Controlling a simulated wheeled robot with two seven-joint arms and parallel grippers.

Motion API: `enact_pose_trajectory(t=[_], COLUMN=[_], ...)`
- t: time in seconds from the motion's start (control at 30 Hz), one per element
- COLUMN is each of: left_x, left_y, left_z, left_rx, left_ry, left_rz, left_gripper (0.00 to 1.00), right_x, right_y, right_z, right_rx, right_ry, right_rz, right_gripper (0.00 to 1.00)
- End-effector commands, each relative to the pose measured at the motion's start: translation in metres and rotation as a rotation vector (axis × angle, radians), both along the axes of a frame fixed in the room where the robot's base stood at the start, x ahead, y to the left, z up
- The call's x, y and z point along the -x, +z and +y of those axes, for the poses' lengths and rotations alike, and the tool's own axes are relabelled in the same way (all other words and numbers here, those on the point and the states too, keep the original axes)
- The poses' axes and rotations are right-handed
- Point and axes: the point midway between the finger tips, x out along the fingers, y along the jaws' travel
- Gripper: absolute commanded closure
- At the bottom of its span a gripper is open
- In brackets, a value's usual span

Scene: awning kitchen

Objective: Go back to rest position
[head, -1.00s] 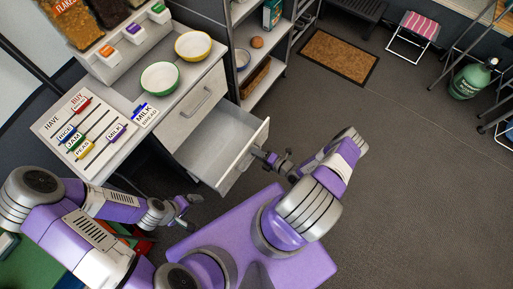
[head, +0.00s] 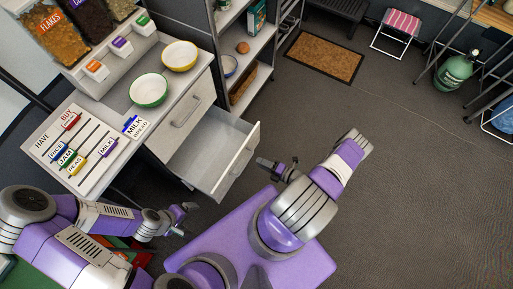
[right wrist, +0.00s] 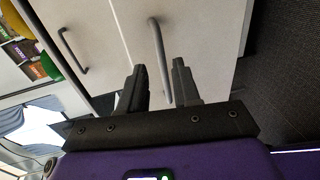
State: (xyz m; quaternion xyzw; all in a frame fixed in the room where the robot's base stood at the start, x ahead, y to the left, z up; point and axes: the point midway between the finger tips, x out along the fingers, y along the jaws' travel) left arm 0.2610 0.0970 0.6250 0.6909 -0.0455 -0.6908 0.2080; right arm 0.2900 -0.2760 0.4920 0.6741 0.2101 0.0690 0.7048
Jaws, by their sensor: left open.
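My left gripper (head: 186,218) is open and empty at the lower left in the head view, beside the counter's front and above the floor. My right gripper (head: 266,165) is just right of the pulled-out drawer (head: 237,165), apart from its front. In the right wrist view the two dark fingers of my right gripper (right wrist: 160,70) stand apart, with a dark bar handle (right wrist: 157,40) showing beyond the gap. Nothing is seen held in either gripper.
The drawer stands open and looks empty. A green bowl (head: 148,91), a yellow bowl (head: 180,56) and a list board (head: 93,165) are on the counter. A shelf unit (head: 258,68) stands behind. Floor to the right is clear up to the doormat (head: 324,57).

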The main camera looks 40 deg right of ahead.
Motion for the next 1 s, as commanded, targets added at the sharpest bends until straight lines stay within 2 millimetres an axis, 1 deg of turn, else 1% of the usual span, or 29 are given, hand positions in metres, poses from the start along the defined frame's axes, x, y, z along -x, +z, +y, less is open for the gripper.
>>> enact_pose_trajectory(t=[0.1,0.57,0.67,0.77,0.87,0.9,0.97,1.0], left_x=[0.000,0.000,0.000,0.000,0.000,0.000,0.000,0.000], left_y=[0.000,0.000,0.000,0.001,0.003,0.004,0.005,0.005], left_z=[0.000,0.000,0.000,0.000,0.000,0.000,0.000,0.000], left_rx=[0.000,0.000,0.000,0.000,0.000,0.000,0.000,0.000], left_ry=[0.000,0.000,0.000,0.000,0.000,0.000,0.000,0.000], left_rz=[0.000,0.000,0.000,0.000,0.000,0.000,0.000,0.000], left_gripper=[0.08,0.08,0.08,0.08,0.08,0.08,0.08,0.08], right_x=[0.003,0.003,0.002,-0.002,0.003,0.009,0.024,0.035], right_y=[0.001,0.000,0.002,0.011,0.026,0.033,0.043,0.049], right_z=[-0.001,-0.001,0.004,0.031,0.078,0.097,0.124,0.137], right_rx=[0.000,0.000,0.012,0.071,0.203,0.274,0.394,0.481], right_ry=[0.000,0.000,0.032,0.184,0.478,0.623,0.857,1.011], right_rz=[0.000,0.000,-0.002,-0.015,-0.063,-0.098,-0.177,-0.240], right_gripper=[0.68,0.68,0.68,0.68,0.68,0.68,0.68,0.68])
